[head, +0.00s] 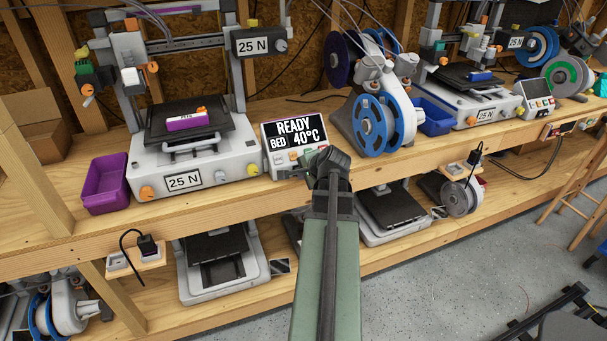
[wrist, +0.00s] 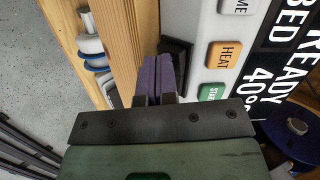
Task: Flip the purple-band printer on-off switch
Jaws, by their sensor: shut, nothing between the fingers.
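The printer with purple parts (head: 225,162) stands on the left of the upper shelf, with a purple bar (head: 152,9) across its top. Its control panel (head: 271,142) at its right reads READY, BED 40°C. In the wrist view the panel (wrist: 212,20) shows HEAT and START buttons. A black part, seemingly a switch (wrist: 184,52), sits at the panel's edge; its rocker position is not clear. My gripper (wrist: 157,62) is shut and empty, its fingertips right beside this black part; contact cannot be told. In the head view my gripper (head: 327,157) is at the panel's lower right, hiding that corner.
A purple bin (head: 106,186) stands left of the printer. Blue spools (head: 374,122) stand close right of my gripper. A second printer (head: 470,103) with a blue bin (head: 436,116) is farther right. The wooden shelf edge (head: 235,195) runs below the panel.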

